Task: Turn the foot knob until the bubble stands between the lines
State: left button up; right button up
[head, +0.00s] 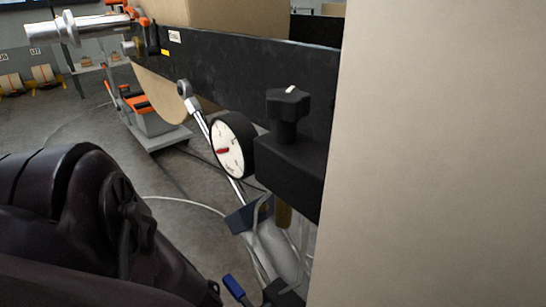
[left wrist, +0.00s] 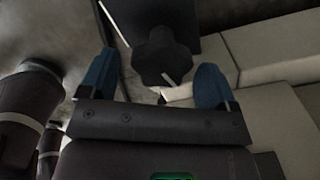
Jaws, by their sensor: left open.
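A black lobed knob (head: 288,108) with a small white mark on top stands on a black block (head: 290,165) at the end of a dark beam. It also shows in the left wrist view (left wrist: 163,53). My left gripper (left wrist: 154,80) is open, with its blue fingertips apart. The knob appears between and beyond them, and I see no grip on it. In the head view a blue tip (head: 235,288) shows low, below the block; I cannot tell whether it is my finger. No bubble or level lines can be made out. My right gripper is in neither view.
A round white dial (head: 230,145) with a red pointer sits left of the block, beside a slanted metal rod. A large beige surface (head: 440,160) fills the right side. A dark beam (head: 240,70) runs behind. An orange and grey stand (head: 150,115) is on the floor.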

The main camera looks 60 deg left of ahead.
pick_arm(q)
notch_tip(320, 180, up, 10)
jog(key=p, duration=0.5)
jog(key=shift+r+p, duration=0.2)
jog(key=shift+p, duration=0.1)
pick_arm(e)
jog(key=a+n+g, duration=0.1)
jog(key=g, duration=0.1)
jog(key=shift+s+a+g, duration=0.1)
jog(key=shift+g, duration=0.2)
